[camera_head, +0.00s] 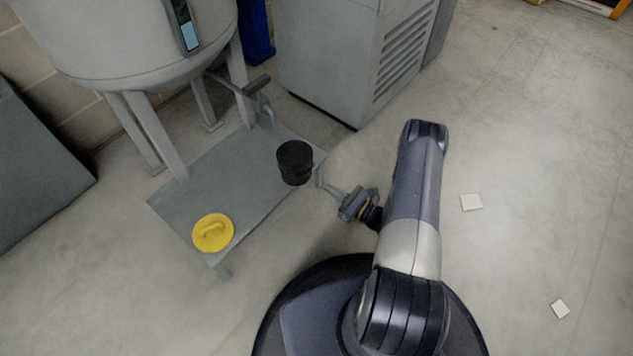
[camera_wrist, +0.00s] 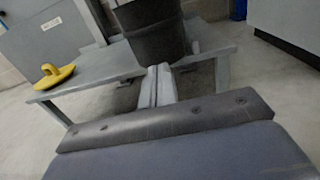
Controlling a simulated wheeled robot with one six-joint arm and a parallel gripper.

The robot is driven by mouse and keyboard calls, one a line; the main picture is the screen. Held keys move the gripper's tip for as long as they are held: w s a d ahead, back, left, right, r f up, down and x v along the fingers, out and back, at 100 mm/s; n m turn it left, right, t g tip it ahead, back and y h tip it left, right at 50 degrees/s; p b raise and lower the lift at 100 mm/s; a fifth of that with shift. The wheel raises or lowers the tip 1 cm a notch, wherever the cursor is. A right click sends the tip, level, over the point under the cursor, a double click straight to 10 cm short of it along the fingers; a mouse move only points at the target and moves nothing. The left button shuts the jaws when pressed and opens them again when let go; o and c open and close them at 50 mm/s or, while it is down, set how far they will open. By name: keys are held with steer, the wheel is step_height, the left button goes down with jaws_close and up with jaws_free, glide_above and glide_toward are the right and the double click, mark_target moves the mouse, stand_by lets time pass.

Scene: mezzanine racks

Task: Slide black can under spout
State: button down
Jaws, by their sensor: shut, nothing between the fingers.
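The black can (camera_head: 295,162) stands upright near the right edge of a low grey platform (camera_head: 190,205). It also shows large at the top of the wrist view (camera_wrist: 155,32). My gripper (camera_head: 322,178) is shut and empty, with its fingertips right beside the can on its right side. In the wrist view the closed fingers (camera_wrist: 158,85) point at the can's lower part; I cannot tell if they touch it. The spout (camera_head: 256,88) appears to be the dark-handled fitting low on the big grey tank (camera_head: 130,40), behind the can and to its left.
A yellow lid with a handle (camera_head: 212,233) lies on the platform's front left corner. Tank legs (camera_head: 155,135) stand at the platform's back. A grey vented cabinet (camera_head: 345,60) stands behind the can.

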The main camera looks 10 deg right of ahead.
mark_target(308, 175)
steer(key=b+x, duration=0.2)
steer(key=x, duration=0.4)
steer(key=shift+w+a, duration=0.25)
